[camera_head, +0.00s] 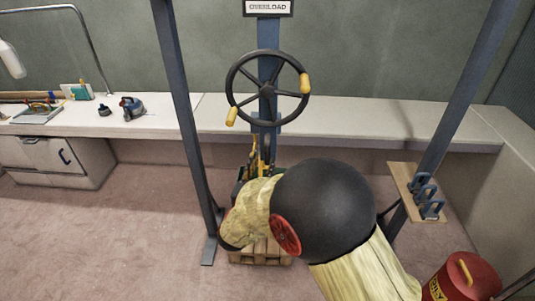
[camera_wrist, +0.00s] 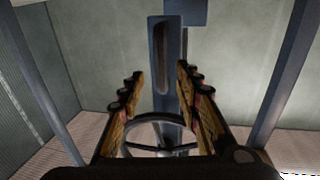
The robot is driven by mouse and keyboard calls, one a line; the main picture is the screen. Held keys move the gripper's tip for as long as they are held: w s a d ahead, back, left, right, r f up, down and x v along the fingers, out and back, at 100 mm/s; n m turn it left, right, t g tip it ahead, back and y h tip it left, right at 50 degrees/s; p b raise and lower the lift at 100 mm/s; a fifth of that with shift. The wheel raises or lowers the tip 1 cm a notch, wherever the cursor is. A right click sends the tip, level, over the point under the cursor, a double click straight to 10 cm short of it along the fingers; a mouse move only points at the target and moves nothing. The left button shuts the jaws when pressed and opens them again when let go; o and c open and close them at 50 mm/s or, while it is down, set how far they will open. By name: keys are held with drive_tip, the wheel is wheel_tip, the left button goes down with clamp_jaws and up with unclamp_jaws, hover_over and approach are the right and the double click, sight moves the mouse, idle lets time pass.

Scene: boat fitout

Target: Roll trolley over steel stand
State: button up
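A blue-grey steel frame has a left leg (camera_head: 185,125) and a right leg (camera_head: 450,110); its top is out of view, and I see no trolley I can be sure of. A black handwheel (camera_head: 268,88) with two yellow handles is mounted on a blue post (camera_head: 268,40) between the legs. My gripper (camera_head: 258,150) is below the handwheel, partly hidden by my arm. In the wrist view my gripper (camera_wrist: 156,82) is open and empty, its fingers apart. The wheel (camera_wrist: 155,118) and slotted post (camera_wrist: 165,60) show between and beyond them. I cannot tell which thing is the steel stand.
A wooden pallet (camera_head: 260,253) lies under my arm, with its load mostly hidden. A white bench (camera_head: 350,115) runs along the wall, with tools at left. A board with blue shackles (camera_head: 425,195) and a red canister (camera_head: 463,280) are at right. Floor at left is clear.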

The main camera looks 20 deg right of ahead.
sight(266, 155)
drive_tip(key=b+x, duration=0.1)
drive_tip(key=x, duration=0.5)
drive_tip(key=shift+w+d+f, duration=0.1)
drive_tip(key=shift+w, duration=0.2)
drive_tip(key=shift+c, duration=0.9)
clamp_jaws()
